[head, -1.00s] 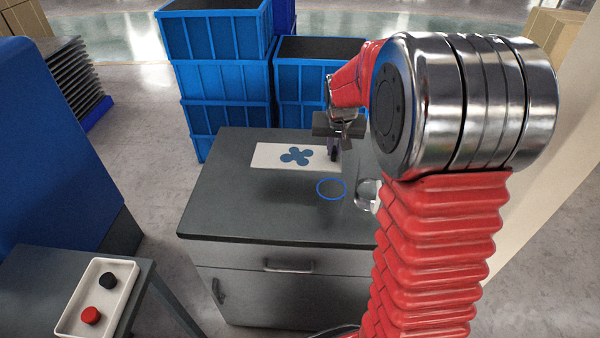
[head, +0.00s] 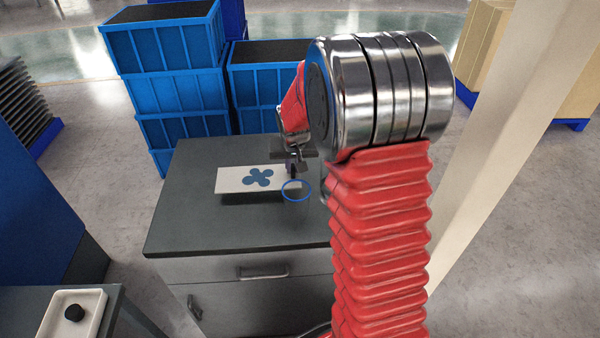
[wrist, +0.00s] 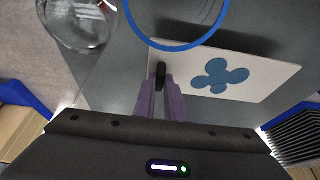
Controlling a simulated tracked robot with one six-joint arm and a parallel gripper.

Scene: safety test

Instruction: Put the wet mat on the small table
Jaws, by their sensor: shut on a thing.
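The mat is a white rectangular sheet (head: 232,180) with a dark blue blotch. In the head view it hangs roughly level just above the dark cabinet top (head: 200,222), with a shadow under its front edge. My gripper (head: 292,172) is at the mat's right end. My arm hides part of the cabinet top's right side. A grey table (head: 25,300) is partly in view at the lower left; I cannot tell which surface is the small table.
A blue ring (head: 284,195) shows by the mat's front right corner. A clear glass object (wrist: 80,22) is on the cabinet top in the wrist view. Blue crates (head: 178,90) stand behind.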

